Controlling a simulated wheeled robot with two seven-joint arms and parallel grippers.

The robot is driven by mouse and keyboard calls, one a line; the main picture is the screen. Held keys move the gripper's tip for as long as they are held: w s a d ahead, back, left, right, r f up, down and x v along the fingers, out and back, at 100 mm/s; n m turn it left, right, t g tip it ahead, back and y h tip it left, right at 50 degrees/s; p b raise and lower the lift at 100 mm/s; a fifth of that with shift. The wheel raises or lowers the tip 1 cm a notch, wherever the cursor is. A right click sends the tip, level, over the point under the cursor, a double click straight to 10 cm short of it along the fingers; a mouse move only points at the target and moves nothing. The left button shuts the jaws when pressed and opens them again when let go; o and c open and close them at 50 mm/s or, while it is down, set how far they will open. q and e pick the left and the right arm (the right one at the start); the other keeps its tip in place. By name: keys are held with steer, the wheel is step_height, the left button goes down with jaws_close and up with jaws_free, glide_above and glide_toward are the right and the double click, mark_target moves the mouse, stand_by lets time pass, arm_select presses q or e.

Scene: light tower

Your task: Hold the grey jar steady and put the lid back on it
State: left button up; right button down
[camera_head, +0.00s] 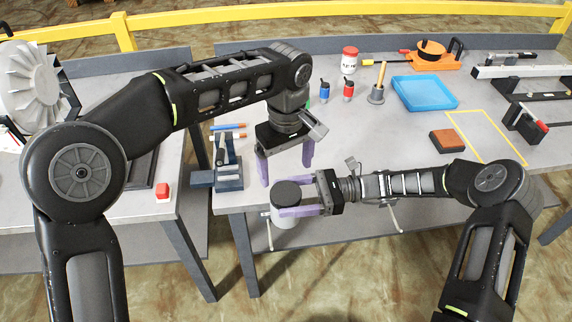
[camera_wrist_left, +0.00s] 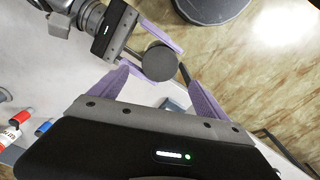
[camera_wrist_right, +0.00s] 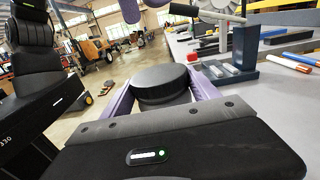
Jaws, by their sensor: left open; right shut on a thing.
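My left gripper (camera_head: 286,163) points down, open and empty, above and slightly behind the lid. Its fingers are apart from the lid.
Behind are a blue tray (camera_head: 425,93), a brown block (camera_head: 448,140), a plunger-like tool (camera_head: 378,88) and small bottles (camera_head: 348,90). A red block (camera_head: 163,191) lies on the left table. The floor is open in front.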

mark_target(286, 192)
arm_select(q)
steer(key=shift+f, duration=4)
steer(key=c, duration=1.5)
steer(key=m, duration=0.4)
steer(key=shift+m, duration=0.3)
steer(key=m, duration=0.5)
steer(key=shift+m, duration=0.3)
steer(key=shift+d, duration=0.1)
steer(key=o, duration=1.6)
steer(key=shift+c, duration=0.2)
